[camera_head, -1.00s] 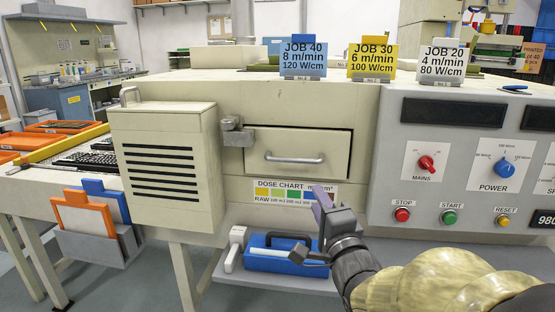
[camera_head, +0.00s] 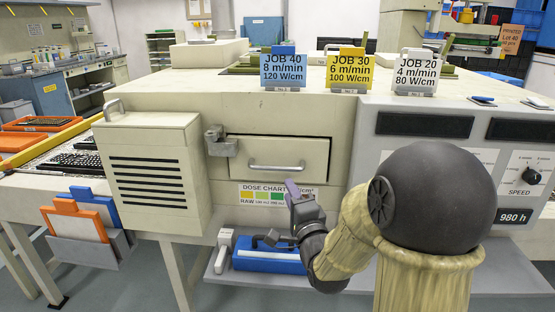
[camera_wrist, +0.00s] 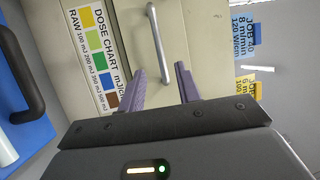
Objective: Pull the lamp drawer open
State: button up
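The lamp drawer (camera_head: 287,157) is a cream front panel with a grey bar handle (camera_head: 277,168), set in the cream machine body. It looks closed. A grey latch (camera_head: 219,141) sits at its upper left. My gripper (camera_head: 290,190) is just below the handle, in front of the dose chart (camera_head: 250,195). In the wrist view my gripper (camera_wrist: 161,87) has its two purple fingers spread apart with nothing between them. The handle (camera_wrist: 159,45) runs lengthwise ahead of the gap between the fingertips, apart from them.
A vented cream box (camera_head: 155,175) with a top handle stands left of the drawer. A grey control panel (camera_head: 420,150) is to the right, partly hidden by my arm. A shelf below holds a blue case (camera_head: 265,259). Job cards (camera_head: 284,72) stand on top.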

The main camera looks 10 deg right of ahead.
aim_at(278, 169)
jog(key=shift+w+r+p, duration=0.35)
jog(key=shift+w+p, duration=0.3)
jog(key=shift+p, duration=1.35)
jog(key=p, duration=0.4)
jog(key=shift+w+a, duration=0.15)
jog(key=shift+w, duration=0.2)
jog(key=x, duration=0.8)
jog(key=shift+w+f+p, duration=0.2)
jog(key=shift+w+p, duration=0.15)
jog(key=shift+c, duration=0.2)
jog(key=shift+s, duration=0.1)
grip_shut()
